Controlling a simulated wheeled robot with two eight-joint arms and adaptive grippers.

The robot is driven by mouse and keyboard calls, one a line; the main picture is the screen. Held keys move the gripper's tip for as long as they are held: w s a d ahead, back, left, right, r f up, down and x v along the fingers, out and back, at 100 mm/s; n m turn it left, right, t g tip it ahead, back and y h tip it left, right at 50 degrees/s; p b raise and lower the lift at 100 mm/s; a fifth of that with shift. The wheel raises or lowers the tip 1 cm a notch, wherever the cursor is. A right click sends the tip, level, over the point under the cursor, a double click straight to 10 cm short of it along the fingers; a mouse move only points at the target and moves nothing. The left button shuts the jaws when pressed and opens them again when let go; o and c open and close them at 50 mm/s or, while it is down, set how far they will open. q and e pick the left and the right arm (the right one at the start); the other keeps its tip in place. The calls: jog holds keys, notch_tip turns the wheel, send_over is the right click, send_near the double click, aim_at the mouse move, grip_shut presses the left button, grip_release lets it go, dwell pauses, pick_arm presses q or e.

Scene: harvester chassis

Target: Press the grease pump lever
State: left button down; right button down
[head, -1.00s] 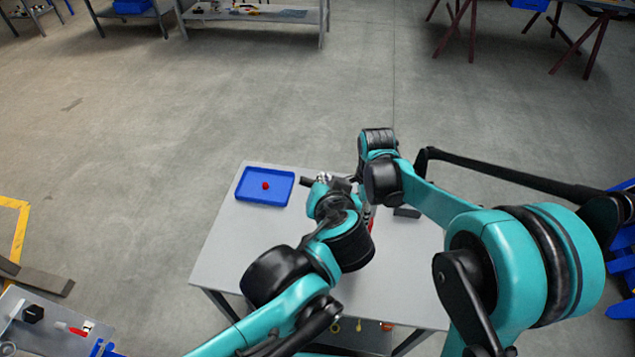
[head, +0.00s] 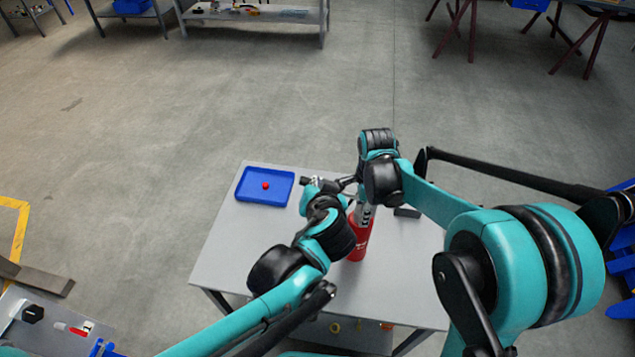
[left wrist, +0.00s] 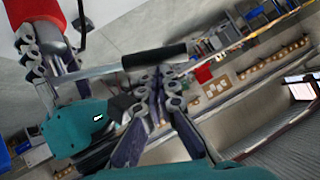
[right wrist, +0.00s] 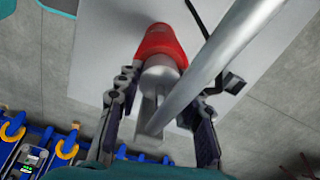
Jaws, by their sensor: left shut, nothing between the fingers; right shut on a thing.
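The grease pump (head: 357,243) is a red cylinder with a metal head, standing on the grey table. My right gripper (right wrist: 162,100) is shut on it around its metal neck. The pump lever (right wrist: 215,65) is a grey rod crossing the right wrist view diagonally. In the left wrist view, the lever runs right from the pump and ends in a black handle (left wrist: 155,57). My left gripper (left wrist: 158,80) is shut and empty, its fingertips close to this handle. I cannot tell whether they touch it. In the head view, my left arm partly hides the lever.
A blue tray (head: 248,196) with a small red ball (head: 265,186) lies at the table's back left. The grey table (head: 230,250) is bare at its front left. A thin black hose (right wrist: 194,20) lies beside the pump.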

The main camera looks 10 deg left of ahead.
pick_arm(q)
notch_tip(320, 180, down, 9)
jog(key=a+n+h, duration=0.2)
jog(key=h, duration=0.1)
jog(key=shift+a+n, duration=0.3)
jog(key=shift+n, duration=0.1)
dwell(0.3)
jog(key=shift+s+f, duration=0.1)
jog(key=shift+f, duration=0.05)
dwell(0.4)
jog(key=s+a+r, duration=0.2)
jog(key=s+r, duration=0.7)
jog(key=shift+r, duration=0.25)
dwell(0.3)
jog(key=shift+d, duration=0.15)
dwell(0.5)
